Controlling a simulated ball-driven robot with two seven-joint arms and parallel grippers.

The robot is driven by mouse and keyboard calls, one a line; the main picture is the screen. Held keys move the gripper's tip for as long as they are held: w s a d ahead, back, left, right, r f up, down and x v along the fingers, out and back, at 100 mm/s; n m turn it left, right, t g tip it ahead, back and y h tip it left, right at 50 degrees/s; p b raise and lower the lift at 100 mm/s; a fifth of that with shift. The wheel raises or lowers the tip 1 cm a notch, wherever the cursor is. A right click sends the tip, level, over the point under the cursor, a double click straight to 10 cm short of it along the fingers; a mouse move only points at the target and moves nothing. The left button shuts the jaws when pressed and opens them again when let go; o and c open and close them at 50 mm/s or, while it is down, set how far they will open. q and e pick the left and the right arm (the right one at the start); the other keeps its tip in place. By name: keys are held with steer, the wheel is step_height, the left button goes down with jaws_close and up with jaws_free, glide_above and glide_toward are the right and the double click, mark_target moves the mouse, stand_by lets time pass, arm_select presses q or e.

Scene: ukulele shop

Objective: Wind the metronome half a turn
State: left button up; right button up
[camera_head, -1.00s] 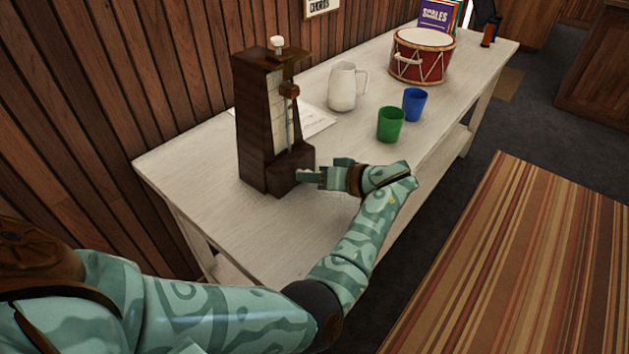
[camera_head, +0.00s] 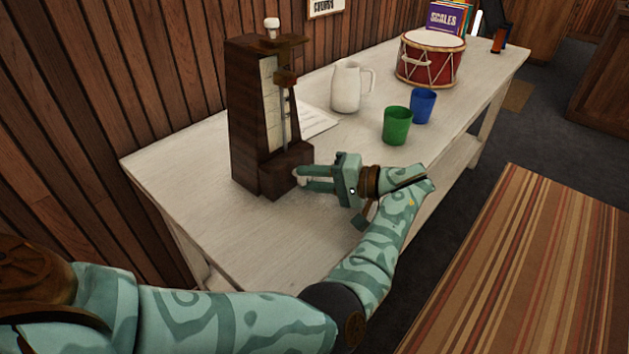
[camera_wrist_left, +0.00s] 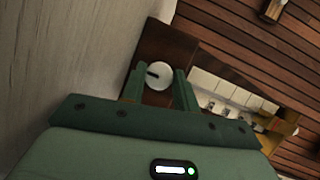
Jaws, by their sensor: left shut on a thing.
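The metronome (camera_head: 262,120) is a tall dark-brown wooden case standing upright on the near left part of the white table. Its pale scale and pendulum rod face right. My left gripper (camera_head: 303,178) is at the lower right side of the metronome, its two fingers pointing at the case. In the left wrist view the gripper (camera_wrist_left: 158,82) is shut on a round white winding knob (camera_wrist_left: 157,74) with a dark slot, on the metronome's brown side (camera_wrist_left: 167,48). My right gripper is not in view.
The white table (camera_head: 215,250) also holds a paper sheet (camera_head: 318,121), a white pitcher (camera_head: 346,88), a green cup (camera_head: 397,126), a blue cup (camera_head: 423,105) and a red drum (camera_head: 430,60). A wood-panel wall (camera_head: 120,80) runs behind. A striped rug (camera_head: 510,260) lies at right.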

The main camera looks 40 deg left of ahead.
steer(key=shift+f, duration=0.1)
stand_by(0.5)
arm_select(q)
steer(key=o, duration=1)
steer(key=shift+w, duration=0.1)
steer(key=shift+c, duration=0.2)
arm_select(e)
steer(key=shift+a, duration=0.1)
